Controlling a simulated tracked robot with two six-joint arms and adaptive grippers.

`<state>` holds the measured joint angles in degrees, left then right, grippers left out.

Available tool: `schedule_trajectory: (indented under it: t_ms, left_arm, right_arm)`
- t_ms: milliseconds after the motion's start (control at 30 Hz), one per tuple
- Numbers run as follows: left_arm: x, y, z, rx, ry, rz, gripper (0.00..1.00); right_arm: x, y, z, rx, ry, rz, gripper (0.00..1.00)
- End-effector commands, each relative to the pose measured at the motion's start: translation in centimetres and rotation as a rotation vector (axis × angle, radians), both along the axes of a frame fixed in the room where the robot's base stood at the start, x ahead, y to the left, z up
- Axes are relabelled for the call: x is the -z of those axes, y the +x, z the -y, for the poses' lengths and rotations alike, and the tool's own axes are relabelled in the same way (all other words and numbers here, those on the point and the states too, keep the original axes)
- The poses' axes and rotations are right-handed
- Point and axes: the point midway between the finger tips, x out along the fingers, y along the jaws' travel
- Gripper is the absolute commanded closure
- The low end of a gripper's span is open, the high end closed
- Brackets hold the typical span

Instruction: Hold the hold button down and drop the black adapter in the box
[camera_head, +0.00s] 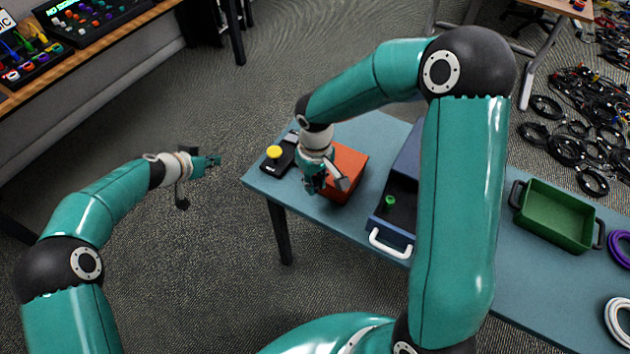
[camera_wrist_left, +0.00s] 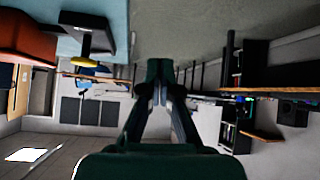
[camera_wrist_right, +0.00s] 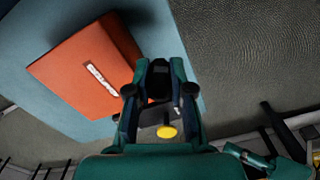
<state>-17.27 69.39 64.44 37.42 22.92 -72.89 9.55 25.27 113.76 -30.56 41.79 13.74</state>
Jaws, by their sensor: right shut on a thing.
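The hold button is a yellow cap (camera_head: 275,152) on a black base (camera_head: 277,165) at the table's left corner. My left gripper (camera_head: 212,162) is left of it, beyond the table edge, and looks shut and empty; its fingertips meet in the left wrist view (camera_wrist_left: 161,78). My right gripper (camera_head: 314,185) is at the near left side of an orange-red box (camera_head: 350,165). In the right wrist view it is shut on a black object, seemingly the black adapter (camera_wrist_right: 159,85). The orange box (camera_wrist_right: 85,65) shows a white label there; I see no opening.
A blue container (camera_head: 402,190) with a white handle (camera_head: 390,243) and a small green item inside stands right of the orange box, partly behind my right arm. A green tray (camera_head: 556,215) and coiled cables (camera_head: 618,320) are further right. Open floor lies left of the table.

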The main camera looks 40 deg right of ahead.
Motion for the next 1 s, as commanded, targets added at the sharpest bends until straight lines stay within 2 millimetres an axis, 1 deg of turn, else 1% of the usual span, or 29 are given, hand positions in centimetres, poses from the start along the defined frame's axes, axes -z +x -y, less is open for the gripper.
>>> schedule_trajectory:
  t_ms: [33,67,100,167,200,300,400,500,600,833,1000]
  left_arm:
    - [-1.4,0.0,2.5,0.024,-0.018,0.03,1.0]
    - [-2.0,0.0,3.8,0.035,-0.028,0.045,1.0]
    - [-2.9,-0.2,5.4,0.05,-0.038,0.064,1.0]
    - [-3.8,-0.8,7.8,0.078,-0.047,0.086,1.0]
    - [-4.1,-1.4,9.2,0.098,-0.048,0.097,1.0]
    - [-4.1,-3.2,11.8,0.142,-0.045,0.102,1.0]
    - [-4.1,-4.6,13.5,0.173,-0.042,0.104,1.0]
    - [-4.2,-5.3,14.4,0.19,-0.041,0.107,1.0]
    - [-3.9,-5.6,14.7,0.197,-0.041,0.109,1.0]
    - [-2.3,-5.5,14.7,0.196,-0.041,0.108,1.0]
    - [-1.8,-5.5,14.6,0.195,-0.041,0.111,1.0]
  right_arm:
    - [0.0,0.0,0.0,0.0,0.0,0.0,1.0]
    - [0.0,0.0,0.0,0.0,0.0,0.0,1.0]
    - [0.0,0.0,0.0,0.0,0.0,0.0,1.0]
    - [0.0,0.0,0.0,0.0,0.0,0.0,1.0]
    - [0.0,0.0,0.0,0.0,0.0,0.0,1.0]
    - [0.0,0.0,0.0,0.0,0.0,0.0,1.0]
    - [0.0,0.0,0.0,0.0,0.0,0.0,1.0]
    - [0.0,0.0,0.0,0.0,0.0,0.0,1.0]
    - [0.0,0.0,0.0,0.0,0.0,0.0,1.0]
    - [0.0,0.0,0.0,0.0,0.0,0.0,1.0]
    - [0.0,0.0,0.0,0.0,0.0,0.0,1.0]
